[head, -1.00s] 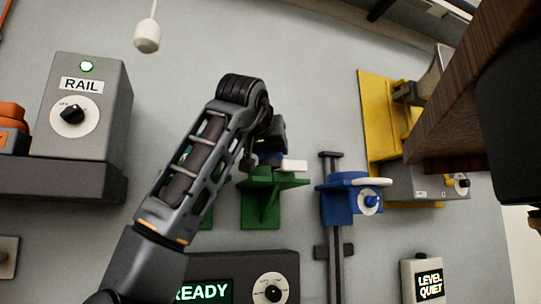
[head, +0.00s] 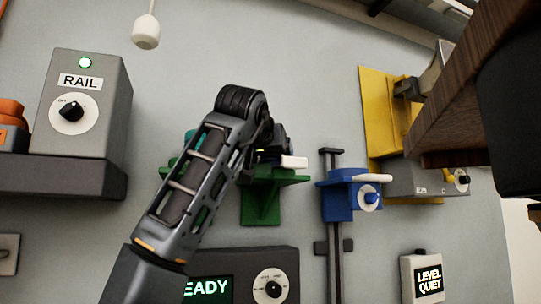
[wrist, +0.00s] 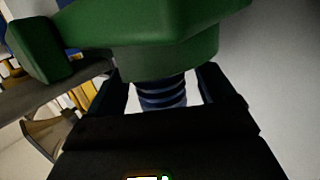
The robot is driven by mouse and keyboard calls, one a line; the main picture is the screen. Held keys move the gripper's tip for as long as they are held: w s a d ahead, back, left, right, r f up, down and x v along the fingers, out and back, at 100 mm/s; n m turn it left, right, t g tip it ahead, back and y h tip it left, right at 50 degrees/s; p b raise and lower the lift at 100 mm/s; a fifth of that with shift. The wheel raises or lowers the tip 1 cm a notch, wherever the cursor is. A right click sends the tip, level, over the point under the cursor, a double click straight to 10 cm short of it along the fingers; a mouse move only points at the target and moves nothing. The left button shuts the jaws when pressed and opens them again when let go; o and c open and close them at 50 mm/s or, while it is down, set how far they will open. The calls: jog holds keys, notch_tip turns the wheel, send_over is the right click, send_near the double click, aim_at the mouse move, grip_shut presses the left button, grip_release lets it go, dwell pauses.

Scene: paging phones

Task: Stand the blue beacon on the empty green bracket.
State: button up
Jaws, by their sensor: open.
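The green bracket (head: 262,200) is fixed to the wall at the middle of the head view. Its green underside and arm fill the top of the wrist view (wrist: 165,35). A blue ribbed piece, which looks like the blue beacon (wrist: 163,92), meets the green bracket's round seat in the wrist view. My gripper (wrist: 163,84) is open, with a finger on each side of the blue piece and light gaps between. In the head view my gripper (head: 272,150) is just above the bracket, and my arm hides most of the beacon there.
Another green bracket (head: 168,172) with a teal piece (head: 189,138) is partly behind my arm. A blue bracket (head: 338,198) with a white lever stands close on the right. A grey READY box (head: 242,262) is below. A wooden piece (head: 455,130) juts in at upper right.

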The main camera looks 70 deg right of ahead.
jog(key=shift+r, duration=0.15)
jog(key=b+v, duration=0.2)
jog(key=v, duration=1)
jog(key=shift+a, duration=0.1)
dwell(0.8)
